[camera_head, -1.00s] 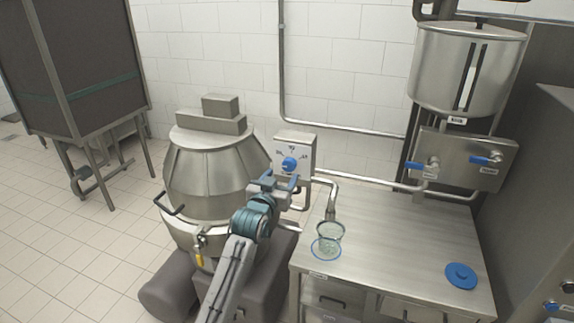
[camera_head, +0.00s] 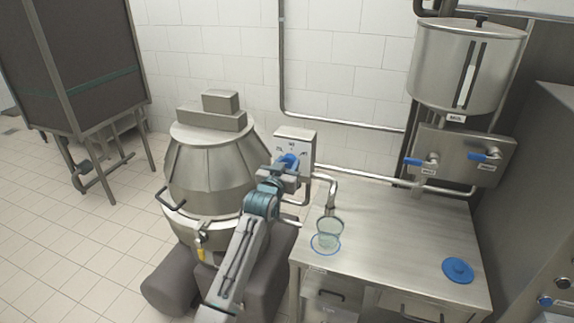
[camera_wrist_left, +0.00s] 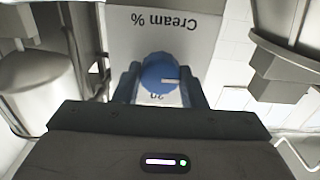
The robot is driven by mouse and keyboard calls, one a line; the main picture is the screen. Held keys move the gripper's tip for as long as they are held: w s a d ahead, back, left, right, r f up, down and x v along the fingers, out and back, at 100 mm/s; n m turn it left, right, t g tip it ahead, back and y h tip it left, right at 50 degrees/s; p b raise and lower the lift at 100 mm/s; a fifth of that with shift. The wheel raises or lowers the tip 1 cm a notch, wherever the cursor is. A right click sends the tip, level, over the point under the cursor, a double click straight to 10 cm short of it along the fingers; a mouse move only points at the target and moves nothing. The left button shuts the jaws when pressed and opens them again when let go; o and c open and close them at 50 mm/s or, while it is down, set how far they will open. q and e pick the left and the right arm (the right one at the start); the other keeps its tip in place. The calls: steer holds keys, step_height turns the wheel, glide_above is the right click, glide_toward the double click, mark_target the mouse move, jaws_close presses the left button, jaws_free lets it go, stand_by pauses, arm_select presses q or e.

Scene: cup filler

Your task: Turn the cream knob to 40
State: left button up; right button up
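The blue cream knob (camera_head: 289,160) sits on a light panel (camera_head: 303,144) on the wall behind the table. The panel (camera_wrist_left: 190,45) there reads "Cream %" upside down, and an inverted "20" shows below the knob. My left gripper (camera_head: 280,172) is at the knob. Its fingers (camera_wrist_left: 160,88) are apart, one on each side of the knob; whether they touch it I cannot tell. My right gripper is not in view.
A large metal kettle (camera_head: 210,175) stands left of my left arm. A clear cup (camera_head: 329,232) stands under a spout on the metal table (camera_head: 400,235), by a blue ring. A blue lid (camera_head: 458,270) lies at the right.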

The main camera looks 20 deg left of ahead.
arm_select(q)
steer(key=shift+m, duration=0.3)
steer(key=m, duration=1)
steer(key=shift+m, duration=0.3)
steer(key=m, duration=0.3)
steer(key=shift+m, duration=0.4)
steer(key=m, duration=1)
steer(key=shift+f+m+b, duration=0.1)
steer(key=shift+m+b, duration=0.25)
steer(key=shift+m, duration=1.95)
